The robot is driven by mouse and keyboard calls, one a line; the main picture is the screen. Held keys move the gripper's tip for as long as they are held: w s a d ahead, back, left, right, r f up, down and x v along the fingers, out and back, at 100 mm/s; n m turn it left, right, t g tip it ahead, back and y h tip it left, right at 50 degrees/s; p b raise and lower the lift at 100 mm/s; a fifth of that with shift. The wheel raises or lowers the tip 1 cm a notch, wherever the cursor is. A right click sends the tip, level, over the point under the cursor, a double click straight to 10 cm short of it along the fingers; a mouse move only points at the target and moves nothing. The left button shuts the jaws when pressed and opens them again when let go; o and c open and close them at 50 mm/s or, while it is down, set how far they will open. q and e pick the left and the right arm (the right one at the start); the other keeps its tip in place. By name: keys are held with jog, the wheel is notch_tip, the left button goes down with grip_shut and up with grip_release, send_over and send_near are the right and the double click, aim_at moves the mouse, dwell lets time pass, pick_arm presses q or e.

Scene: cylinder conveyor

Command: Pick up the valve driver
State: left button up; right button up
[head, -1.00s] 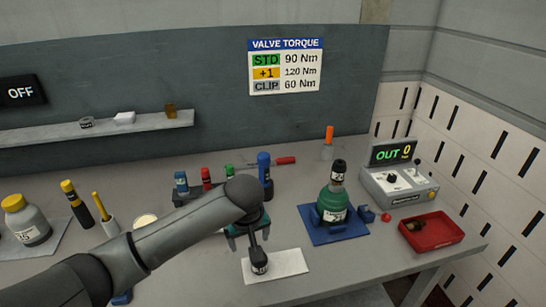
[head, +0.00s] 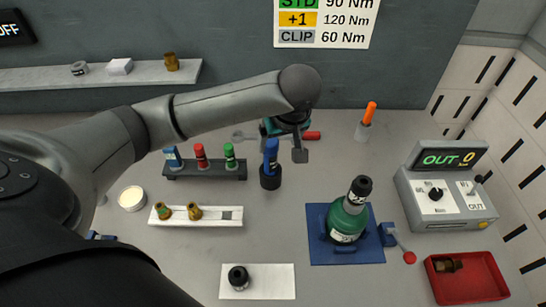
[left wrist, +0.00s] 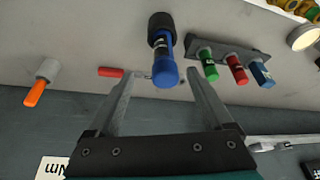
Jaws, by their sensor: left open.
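The task's valve driver appears to be the blue-handled tool (head: 271,155), standing upright in a black round holder (head: 270,180) in the middle of the bench. My left gripper (head: 287,148) is open at the driver's upper part, reaching in from behind it. In the left wrist view the blue handle (left wrist: 164,70) lies between the two spread fingers (left wrist: 160,85), nearer the tips. Part of the driver's top is close to the gripper in the head view. My right gripper is not in view.
A rack (head: 205,172) with blue, red and green tools stands left of the driver. A red-handled wrench (head: 311,135) lies behind. A green bottle (head: 348,217) stands on a blue base at right. A black cap-like part (head: 238,277) sits on a white plate (head: 272,282) in front.

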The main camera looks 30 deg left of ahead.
aim_at(275, 151)
pick_arm(q)
jog(key=x, duration=0.5)
jog(key=shift+w+a+f, duration=0.15)
jog(key=shift+f, duration=0.15)
jog(key=shift+s+a+b+x, duration=0.1)
jog(key=shift+b+x, duration=0.1)
jog(key=shift+x, duration=1.15)
jog(key=shift+s+a+b+x, duration=0.1)
jog(key=shift+s+b+x, duration=0.05)
jog(key=shift+x, duration=1.2)
jog(key=shift+c, duration=0.4)
grip_shut()
jog(key=shift+r, duration=0.1)
